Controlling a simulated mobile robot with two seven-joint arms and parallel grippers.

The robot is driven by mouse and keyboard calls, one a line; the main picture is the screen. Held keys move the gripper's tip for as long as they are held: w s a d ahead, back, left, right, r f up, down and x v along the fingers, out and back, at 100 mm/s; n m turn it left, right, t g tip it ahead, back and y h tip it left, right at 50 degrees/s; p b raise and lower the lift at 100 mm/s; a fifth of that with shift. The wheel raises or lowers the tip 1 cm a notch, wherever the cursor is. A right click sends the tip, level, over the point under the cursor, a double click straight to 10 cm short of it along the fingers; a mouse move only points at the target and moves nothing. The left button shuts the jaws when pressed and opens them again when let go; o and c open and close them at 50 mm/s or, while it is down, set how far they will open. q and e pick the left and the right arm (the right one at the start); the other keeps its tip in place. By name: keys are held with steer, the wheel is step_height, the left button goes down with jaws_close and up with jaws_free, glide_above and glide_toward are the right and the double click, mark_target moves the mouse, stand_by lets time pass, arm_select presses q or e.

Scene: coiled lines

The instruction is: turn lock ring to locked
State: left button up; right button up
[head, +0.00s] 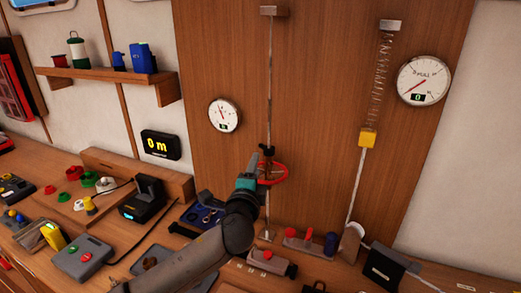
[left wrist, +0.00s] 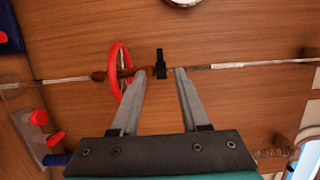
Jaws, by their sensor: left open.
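A red ring (head: 281,172), apparently the lock ring, sits around a thin vertical rod (head: 270,85) in front of the wooden panel. In the left wrist view the red ring (left wrist: 113,70) is at the left fingertip, around a brown section of the rod. A small black piece (left wrist: 160,62) on the rod shows between and just beyond the fingertips; it also shows above the ring in the head view (head: 266,150). My left gripper (left wrist: 159,78) is open at the rod, with nothing clearly between its fingers. Whether a finger touches the ring, I cannot tell. My right gripper is not in view.
A round gauge (head: 224,115) hangs left of the rod. A spring with a yellow block (head: 368,138) and a larger gauge (head: 424,80) are at right. The bench below holds a red-knobbed device (head: 303,241), a grey box (head: 83,257) and several small parts.

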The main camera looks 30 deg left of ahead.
mark_target(261, 148)
arm_select(q)
steer(key=shift+x, duration=4.65)
steer(key=shift+f, duration=0.1)
jaws_close()
